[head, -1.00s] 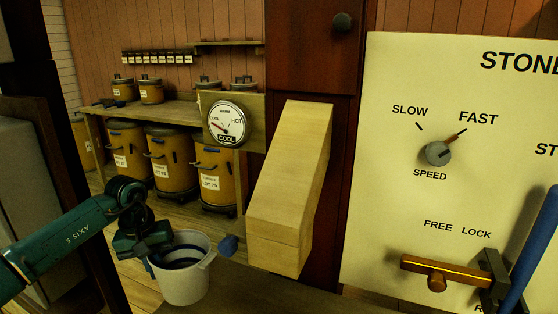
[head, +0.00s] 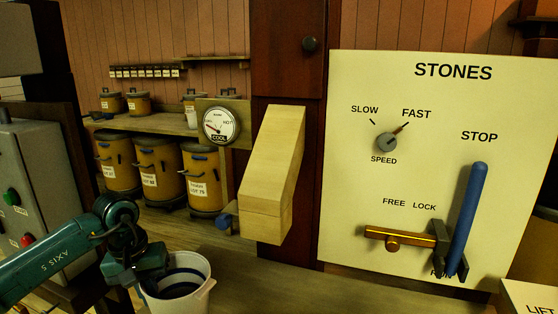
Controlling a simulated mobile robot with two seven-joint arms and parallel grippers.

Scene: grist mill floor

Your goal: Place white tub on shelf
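The white tub (head: 205,291) is at the bottom left of the head view, upright or nearly so, with dark blue bands inside it. The frame edge cuts off its lower part. My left gripper (head: 143,283) is at the tub's left rim and appears shut on it; the fingertips are partly hidden. A narrow wall shelf (head: 225,60) is on the back wall. A wooden bench (head: 165,125) below it bears several lidded crocks. Another dark shelf (head: 537,20) shows at the top right. My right gripper is not in view.
Several yellow bins (head: 158,170) stand under the bench. A slanted wooden chute (head: 270,175) and a stones panel (head: 350,180) with a blue lever (head: 466,215) are to the right. A grey control box (head: 28,190) is at the left.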

